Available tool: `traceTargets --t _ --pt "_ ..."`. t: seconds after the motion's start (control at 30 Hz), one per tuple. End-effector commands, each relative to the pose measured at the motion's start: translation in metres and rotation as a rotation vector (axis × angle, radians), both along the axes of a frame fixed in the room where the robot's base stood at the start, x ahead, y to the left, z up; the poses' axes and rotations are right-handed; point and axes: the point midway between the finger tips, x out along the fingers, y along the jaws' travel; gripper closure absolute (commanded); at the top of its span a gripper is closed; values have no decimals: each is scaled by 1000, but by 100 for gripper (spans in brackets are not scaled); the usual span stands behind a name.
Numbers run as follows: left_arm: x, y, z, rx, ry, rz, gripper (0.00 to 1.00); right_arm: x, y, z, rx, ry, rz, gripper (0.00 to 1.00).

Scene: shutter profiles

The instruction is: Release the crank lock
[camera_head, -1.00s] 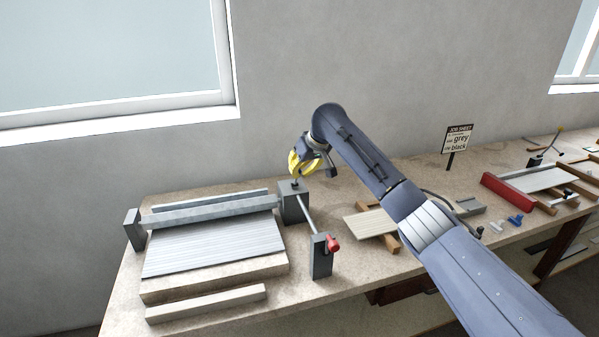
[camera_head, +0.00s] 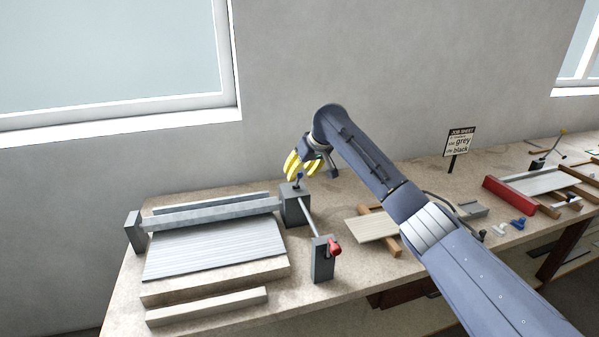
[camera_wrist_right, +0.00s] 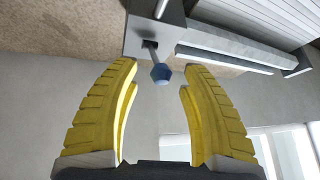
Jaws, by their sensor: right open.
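The crank lock looks like a small blue-grey knob on a thin stem (camera_head: 298,177), rising from the top of a grey block (camera_head: 295,207) at the right end of the roller. In the right wrist view the knob (camera_wrist_right: 161,73) sits between the yellow fingertips, with a gap on both sides. My right gripper (camera_head: 303,166) is open above the block, its fingers around the knob without visible contact. A rod runs from the block to a grey post (camera_head: 322,260) with a red crank knob (camera_head: 334,249). My left gripper is not in view.
A ribbed grey shutter panel (camera_head: 212,250) lies on the bench below the long roller bar (camera_head: 210,213). A job sheet sign (camera_head: 459,143) stands behind to the right. A red bar (camera_head: 508,197) and small blue parts lie at the right.

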Motion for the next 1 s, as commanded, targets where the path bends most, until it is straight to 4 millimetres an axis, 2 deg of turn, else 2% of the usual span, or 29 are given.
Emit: traceTargets --t 0.17,0.6,0.8,1.0 --pt "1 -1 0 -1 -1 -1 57 -7 -7 17 -1 -3 1 55" --pt "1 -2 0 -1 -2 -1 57 -36 -31 79 -1 -4 -1 55" --pt "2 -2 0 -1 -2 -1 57 -44 -36 96 1 -3 -1 55" --pt "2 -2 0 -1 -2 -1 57 -47 -38 101 1 -2 0 55"
